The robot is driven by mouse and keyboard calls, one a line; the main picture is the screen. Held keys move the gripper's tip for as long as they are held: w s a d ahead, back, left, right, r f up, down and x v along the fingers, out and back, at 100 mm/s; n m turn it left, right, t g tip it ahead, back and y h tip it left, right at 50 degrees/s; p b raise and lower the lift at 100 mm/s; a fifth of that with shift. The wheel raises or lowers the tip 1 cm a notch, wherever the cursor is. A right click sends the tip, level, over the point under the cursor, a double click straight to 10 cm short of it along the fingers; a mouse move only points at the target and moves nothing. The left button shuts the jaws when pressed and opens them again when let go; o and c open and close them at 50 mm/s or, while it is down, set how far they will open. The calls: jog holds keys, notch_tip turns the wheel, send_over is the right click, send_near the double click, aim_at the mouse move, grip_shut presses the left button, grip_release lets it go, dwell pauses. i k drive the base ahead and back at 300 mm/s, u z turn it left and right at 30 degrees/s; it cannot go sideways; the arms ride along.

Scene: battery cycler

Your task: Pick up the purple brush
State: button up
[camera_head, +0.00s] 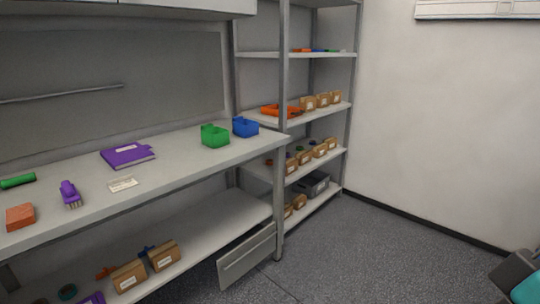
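The purple brush (70,192) lies on the grey workbench top (195,166) at the left. Its purple body points away and its pale bristles face the bench's front edge. It stands apart from the things around it, and nothing covers it. My gripper's fingers do not show in this view. A dark and teal part cut off at the lower right corner may belong to my arm; I cannot be sure.
Near the brush are an orange-brown block (20,216), a green cylinder (18,181), a white card (123,184) and a purple book (127,155). Green (214,136) and blue (245,127) bins stand farther right. A shelf rack (284,100) adjoins the bench.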

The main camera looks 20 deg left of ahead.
aim_at(70, 196)
jog(key=u, duration=0.6)
jog(key=i, duration=1)
jog(key=u, duration=1.9)
jog(key=i, duration=1.2)
jog(key=u, duration=0.6)
